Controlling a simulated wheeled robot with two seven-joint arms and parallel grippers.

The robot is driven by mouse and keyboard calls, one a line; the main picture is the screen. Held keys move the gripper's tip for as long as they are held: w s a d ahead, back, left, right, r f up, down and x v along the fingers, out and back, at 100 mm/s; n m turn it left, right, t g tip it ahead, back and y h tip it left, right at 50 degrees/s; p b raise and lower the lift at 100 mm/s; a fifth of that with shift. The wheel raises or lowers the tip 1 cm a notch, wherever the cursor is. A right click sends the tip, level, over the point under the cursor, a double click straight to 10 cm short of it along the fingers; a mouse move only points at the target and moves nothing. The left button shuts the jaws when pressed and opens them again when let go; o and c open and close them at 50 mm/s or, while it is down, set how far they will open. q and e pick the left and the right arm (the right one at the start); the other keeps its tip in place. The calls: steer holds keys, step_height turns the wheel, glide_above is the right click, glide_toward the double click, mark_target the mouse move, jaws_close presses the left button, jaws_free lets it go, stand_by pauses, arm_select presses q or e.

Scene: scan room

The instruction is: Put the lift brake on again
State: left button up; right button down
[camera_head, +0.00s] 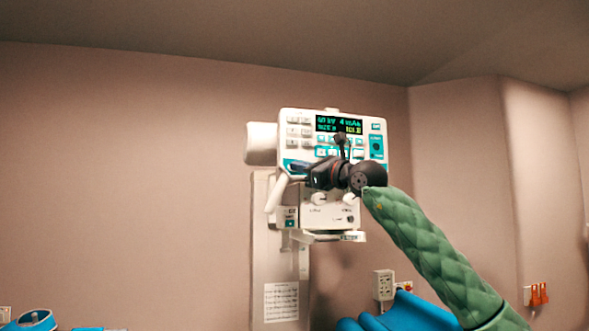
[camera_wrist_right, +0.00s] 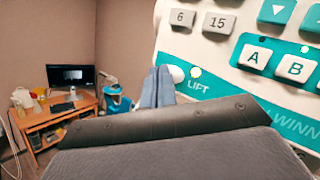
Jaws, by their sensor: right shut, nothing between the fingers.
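The white control panel (camera_head: 298,131) hangs at the centre of the head view, with a lit display and rows of keys. In the right wrist view the panel (camera_wrist_right: 215,52) fills the upper right. It shows a LIFT label (camera_wrist_right: 198,87), a small pale round spot (camera_wrist_right: 196,72) above it and a white rounded key (camera_wrist_right: 177,73) to its left. My right gripper (camera_head: 296,169) is at the panel's lower left. My left gripper is out of view.
A white handle (camera_head: 276,194) slants down below the panel's left side. A lower white box (camera_head: 325,215) hangs under the panel. In the wrist view a wooden desk (camera_wrist_right: 55,126) with a monitor (camera_wrist_right: 70,76) stands far off at the left.

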steer(key=shift+w+a, duration=0.1)
steer(key=shift+w, duration=0.25)
stand_by(0.8)
steer(key=shift+s+f+b, duration=0.15)
steer(key=shift+s+b, duration=0.3)
steer(key=shift+b, duration=0.3)
steer(key=shift+s+d, duration=0.2)
steer(key=shift+s, duration=0.1)
steer(key=s+b, duration=0.1)
steer(key=s+d+b, duration=0.1)
steer(key=s+b, duration=0.2)
steer(key=shift+s+d+b, duration=0.3)
steer(key=shift+s, duration=0.05)
